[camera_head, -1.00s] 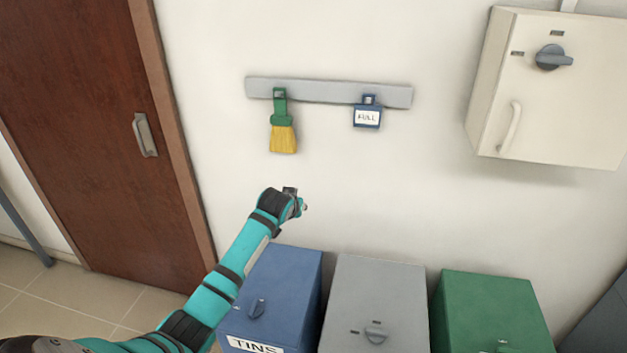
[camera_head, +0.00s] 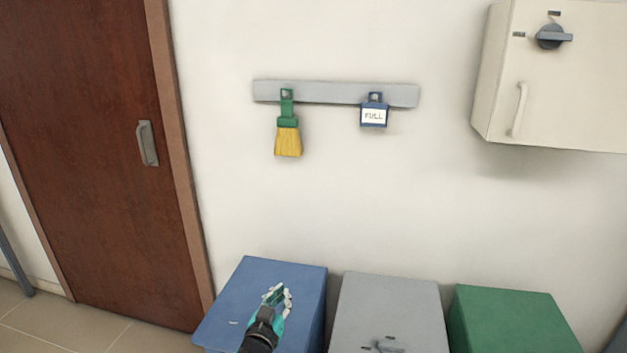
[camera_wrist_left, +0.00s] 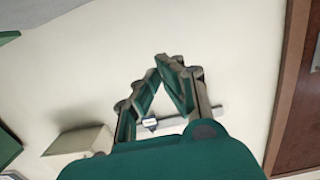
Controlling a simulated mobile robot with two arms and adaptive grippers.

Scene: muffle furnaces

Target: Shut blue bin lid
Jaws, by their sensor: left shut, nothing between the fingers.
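The blue bin (camera_head: 235,290) stands at the bottom of the head view, leftmost of the row. Its top looks flat and level with its neighbours; I cannot tell whether the lid is fully down or latched. My left gripper (camera_head: 279,294) is over the right part of that blue top, and it hides some of it; I cannot tell whether it touches. In the left wrist view, its fingers (camera_wrist_left: 172,62) meet at the tips with nothing between them. The bin's front, knob and label are out of view or hidden. My right gripper is not in view.
A grey bin (camera_head: 385,300) and a green bin (camera_head: 515,315) stand to the right. Above them hang a green brush (camera_head: 287,125) and a blue FULL tag (camera_head: 373,112) on a wall rail (camera_head: 325,93). A cream cabinet (camera_head: 560,90) is upper right; a brown door (camera_head: 90,120) is left.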

